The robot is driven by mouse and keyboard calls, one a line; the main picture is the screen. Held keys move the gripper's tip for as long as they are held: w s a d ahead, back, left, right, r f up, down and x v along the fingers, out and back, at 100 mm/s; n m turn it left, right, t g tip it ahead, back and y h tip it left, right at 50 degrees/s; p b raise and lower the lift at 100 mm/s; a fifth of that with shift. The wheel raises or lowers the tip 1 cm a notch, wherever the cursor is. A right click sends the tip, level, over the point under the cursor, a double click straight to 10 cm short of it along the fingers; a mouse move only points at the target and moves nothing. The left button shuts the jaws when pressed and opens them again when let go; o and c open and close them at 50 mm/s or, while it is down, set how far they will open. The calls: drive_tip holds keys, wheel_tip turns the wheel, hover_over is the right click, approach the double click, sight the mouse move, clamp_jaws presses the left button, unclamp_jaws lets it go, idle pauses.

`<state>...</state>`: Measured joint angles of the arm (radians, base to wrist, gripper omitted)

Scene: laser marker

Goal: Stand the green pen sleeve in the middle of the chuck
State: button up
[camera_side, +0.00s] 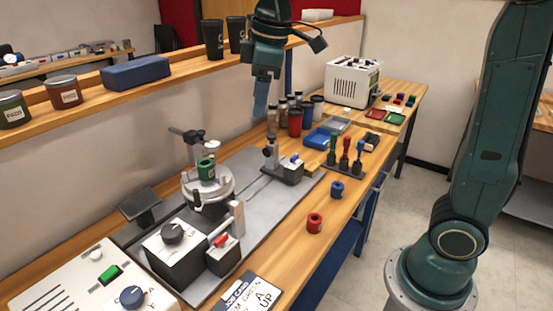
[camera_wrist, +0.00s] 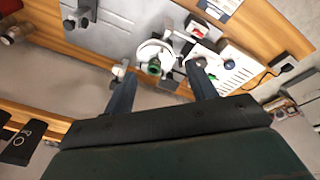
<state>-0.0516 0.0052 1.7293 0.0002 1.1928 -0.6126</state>
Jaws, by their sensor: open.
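The green pen sleeve (camera_side: 206,168) stands upright on the round grey chuck (camera_side: 222,190) of the laser marker in the side view, near the middle of its plate. In the wrist view the green sleeve (camera_wrist: 154,67) sits on the pale chuck (camera_wrist: 145,52), seen from above. My gripper (camera_side: 260,112) is high above the bench, up and to the right of the chuck, apart from the sleeve. In the wrist view my gripper (camera_wrist: 160,82) has its two fingers spread wide, with nothing held.
A red sleeve (camera_side: 314,223) and a blue sleeve (camera_side: 337,190) stand on the bench front. A rack of coloured pieces (camera_side: 345,160) is behind them. A black knob box (camera_side: 178,252) and a post (camera_side: 197,150) flank the chuck. A shelf (camera_side: 150,72) runs along the wall.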

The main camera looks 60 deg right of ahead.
drive_tip(key=s+d+f+m+t, duration=0.1)
drive_tip(key=s+f+m, duration=0.2)
drive_tip(key=s, duration=0.7)
drive_tip(key=s+d+f+m+t, duration=0.1)
drive_tip(key=s+f+m+t, duration=0.1)
drive_tip(key=s, duration=0.9)
drive_tip(key=f+m, duration=0.1)
drive_tip(key=m, duration=0.1)
drive_tip(key=shift+f+m, duration=0.2)
drive_tip(key=shift+m, duration=0.1)
drive_tip(key=shift+w, duration=0.1)
